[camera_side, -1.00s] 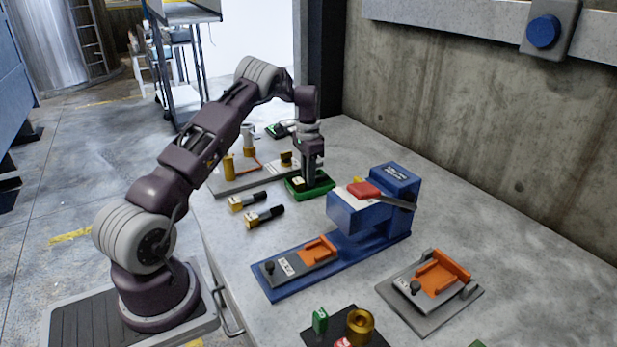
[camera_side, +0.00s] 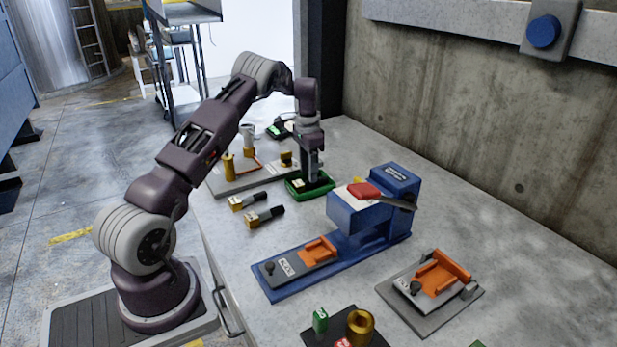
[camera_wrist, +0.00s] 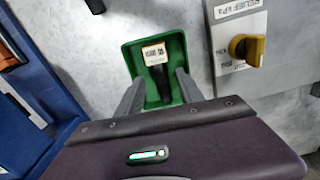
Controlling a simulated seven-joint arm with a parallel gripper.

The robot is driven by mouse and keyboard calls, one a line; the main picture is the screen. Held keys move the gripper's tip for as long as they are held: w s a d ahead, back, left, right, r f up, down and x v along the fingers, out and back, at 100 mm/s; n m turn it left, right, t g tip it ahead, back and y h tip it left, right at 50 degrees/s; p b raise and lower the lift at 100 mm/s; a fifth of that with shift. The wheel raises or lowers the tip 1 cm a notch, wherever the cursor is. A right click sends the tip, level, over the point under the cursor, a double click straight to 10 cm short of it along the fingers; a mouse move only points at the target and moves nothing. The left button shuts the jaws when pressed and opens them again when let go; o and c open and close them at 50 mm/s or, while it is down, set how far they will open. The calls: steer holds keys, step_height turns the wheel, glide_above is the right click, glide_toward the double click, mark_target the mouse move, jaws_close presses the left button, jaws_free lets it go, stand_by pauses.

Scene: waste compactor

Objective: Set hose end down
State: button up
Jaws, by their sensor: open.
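A hose end (camera_wrist: 154,54) with a brass, white-labelled block and a black grip lies in the green tray (camera_wrist: 131,58) in the wrist view. My gripper (camera_wrist: 158,88) is open, with one grey finger on each side of the black grip. In the side view my gripper (camera_side: 313,178) points down at the green tray (camera_side: 325,191) and hides much of its inside. Two similar brass-and-black hose ends (camera_side: 248,201) (camera_side: 264,217) lie on the bench nearer the camera.
A grey panel with brass fittings (camera_side: 229,166) and a yellow knob (camera_wrist: 247,48) stands beside the tray. The blue press (camera_side: 375,215) with a red-handled lever (camera_side: 365,190) is in front to the right. An orange fixture (camera_side: 437,280) lies farther right.

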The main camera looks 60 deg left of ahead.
step_height(320, 180, up, 11)
steer(key=d, duration=0.1)
steer(key=s+d+r+n+t, duration=0.1)
steer(key=s+d+r, duration=0.2)
steer(key=d+r, duration=0.45)
steer(key=s+d+r+t, duration=0.1)
steer(key=s+d+r, duration=0.1)
steer(key=d+r, duration=0.5)
steer(key=s+d+r+t, duration=0.2)
steer(key=s+d, duration=1.4)
steer(key=s, duration=0.1)
steer(key=s+d+f+t, duration=0.1)
steer(key=s+d+f, duration=0.2)
steer(key=s+f, duration=0.2)
steer(key=s, duration=0.3)
steer(key=shift+s, duration=0.35)
